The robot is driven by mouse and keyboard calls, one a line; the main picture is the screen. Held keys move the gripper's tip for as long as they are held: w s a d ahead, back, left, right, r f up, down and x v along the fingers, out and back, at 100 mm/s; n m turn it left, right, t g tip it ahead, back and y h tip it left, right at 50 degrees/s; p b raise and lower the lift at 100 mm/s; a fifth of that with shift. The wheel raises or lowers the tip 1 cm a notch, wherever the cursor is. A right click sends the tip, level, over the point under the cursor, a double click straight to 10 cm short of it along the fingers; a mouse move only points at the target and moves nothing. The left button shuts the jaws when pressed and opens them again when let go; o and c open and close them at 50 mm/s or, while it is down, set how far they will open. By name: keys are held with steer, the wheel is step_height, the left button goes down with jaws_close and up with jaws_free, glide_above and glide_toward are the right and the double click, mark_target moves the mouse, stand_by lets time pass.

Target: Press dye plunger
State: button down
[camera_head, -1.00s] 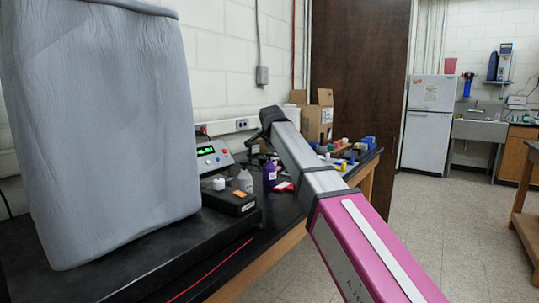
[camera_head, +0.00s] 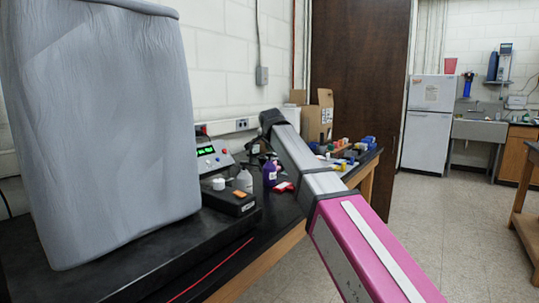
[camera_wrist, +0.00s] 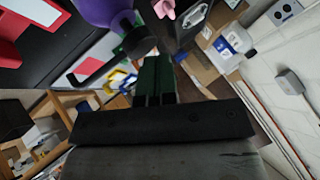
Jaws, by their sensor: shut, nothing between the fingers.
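A purple bottle (camera_head: 270,174) stands on the black bench below the far end of my arm. In the wrist view the purple bottle (camera_wrist: 101,10) is at the top, with a dark round cap or plunger (camera_wrist: 139,42) on its end. My gripper (camera_wrist: 154,62) shows dark green fingers, shut and empty. The fingertips are right beside the dark cap in the picture; I cannot tell whether they touch it. In the head view my gripper is too small and partly hidden to make out clearly.
A large grey container (camera_head: 100,140) fills the left. A cardboard box (camera_head: 318,118) and several small coloured items lie further back.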

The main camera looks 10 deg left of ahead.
steer(key=shift+f, duration=0.65)
stand_by(0.7)
stand_by(0.3)
steer(key=shift+r, duration=1.2)
steer(key=shift+r, duration=0.15)
steer(key=shift+r, duration=2.35)
